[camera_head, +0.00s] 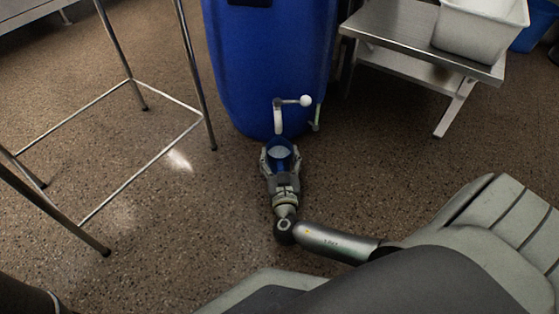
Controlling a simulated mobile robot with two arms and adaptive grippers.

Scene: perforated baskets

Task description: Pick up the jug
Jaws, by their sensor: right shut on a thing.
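A small blue jug (281,147) is between the fingers of my right gripper (281,158), in front of the big blue barrel. The gripper is shut on it. The gripper and wrist hide much of the jug's lower part. I cannot tell whether it touches the floor. My left gripper is not in view.
The big blue barrel (268,60) stands just behind the jug, with a white-knobbed tap (293,102) low on its front. A metal frame (150,165) stands at left. A steel bench (400,42) with a white tub (480,28) is at right. Open speckled floor lies between.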

